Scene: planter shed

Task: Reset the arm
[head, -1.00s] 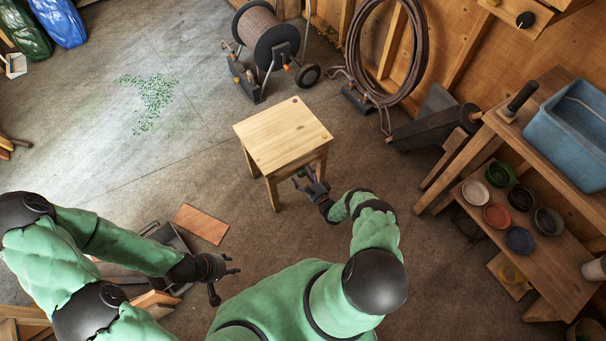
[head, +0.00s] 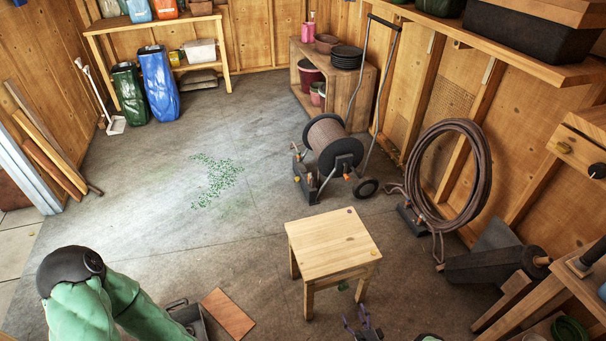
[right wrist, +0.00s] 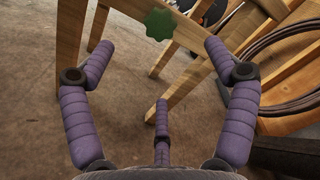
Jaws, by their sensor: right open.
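My right gripper (head: 362,325) shows at the bottom edge of the head view, in front of the small wooden stool-like table (head: 333,243). In the right wrist view its purple fingers (right wrist: 160,65) are spread wide, with nothing between them. A green scalloped knob (right wrist: 160,24) on the table's side lies beyond the fingertips, apart from them; it also shows in the head view (head: 343,286). Of my left arm only the green upper part shows at the lower left of the head view. The left gripper is out of the frame.
A hose reel cart (head: 335,150) stands behind the table, and a coiled hose (head: 447,180) leans at the right wall. A terracotta-coloured board (head: 229,313) lies on the floor left of the table. Green scraps (head: 214,180) lie on the otherwise open floor.

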